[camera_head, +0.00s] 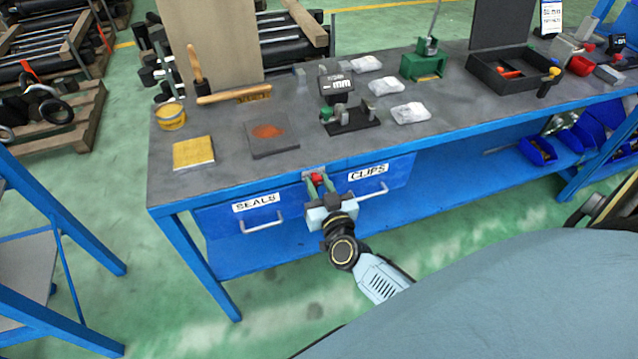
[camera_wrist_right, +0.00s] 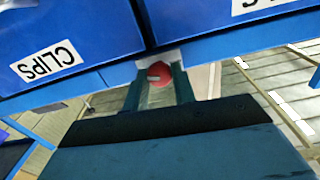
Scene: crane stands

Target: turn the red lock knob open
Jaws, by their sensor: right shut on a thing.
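The red lock knob (camera_head: 317,179) sits on a small grey plate at the front edge of the blue workbench, between the two drawers. In the right wrist view the red knob (camera_wrist_right: 159,74) shows a pale bar on its face. My right gripper (camera_head: 317,185) reaches it from the front. Its two green fingers stand on either side of the knob and are shut on it; they show in the right wrist view (camera_wrist_right: 158,88) too. My left gripper is not in view.
The drawer labelled SEALS (camera_head: 222,219) is left of the knob and the drawer labelled CLIPS (camera_head: 395,176) is right; both look closed and have bar handles. The dark bench top (camera_head: 215,125) above carries a yellow tin, pads, white bags and a black tray (camera_head: 490,78).

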